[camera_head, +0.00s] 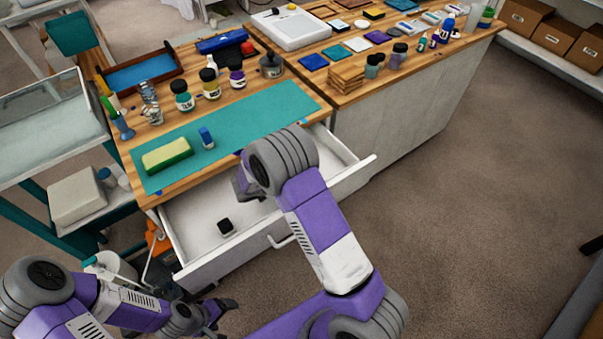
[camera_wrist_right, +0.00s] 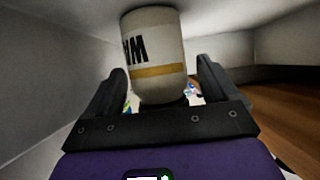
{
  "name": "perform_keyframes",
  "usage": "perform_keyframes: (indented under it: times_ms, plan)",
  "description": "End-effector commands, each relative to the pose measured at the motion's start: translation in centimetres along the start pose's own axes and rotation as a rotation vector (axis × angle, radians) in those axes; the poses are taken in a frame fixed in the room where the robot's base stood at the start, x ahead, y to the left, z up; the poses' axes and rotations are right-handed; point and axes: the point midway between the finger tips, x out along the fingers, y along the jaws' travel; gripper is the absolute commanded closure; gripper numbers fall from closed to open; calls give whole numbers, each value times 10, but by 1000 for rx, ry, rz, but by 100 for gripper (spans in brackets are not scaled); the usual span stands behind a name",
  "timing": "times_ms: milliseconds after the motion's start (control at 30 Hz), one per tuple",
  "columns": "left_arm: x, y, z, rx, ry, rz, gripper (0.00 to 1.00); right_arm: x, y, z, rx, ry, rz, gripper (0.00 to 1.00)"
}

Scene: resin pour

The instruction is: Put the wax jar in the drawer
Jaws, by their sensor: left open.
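A cream jar with a yellow-brown band, dark letters and a dark lid (camera_wrist_right: 156,60) fills the middle of the right wrist view; I take it for the wax jar. My right gripper (camera_wrist_right: 162,85) has its fingers on either side, with narrow gaps between them and the jar. My left gripper (camera_head: 217,309) is open and empty in front of the drawer, low in the picture.

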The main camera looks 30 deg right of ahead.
Motion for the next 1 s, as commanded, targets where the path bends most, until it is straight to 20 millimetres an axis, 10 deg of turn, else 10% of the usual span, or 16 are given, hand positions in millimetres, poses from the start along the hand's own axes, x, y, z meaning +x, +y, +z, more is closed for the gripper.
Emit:
perform_keyframes:
  times_ms: [333,1000]
  plan:
    - [-3,1,0,0,0,0,17,-10,-1,-4,0,-1,-4,13]
    - [-32,12,1,0,0,0,17,-120,0,-3,0,0,-1,13]
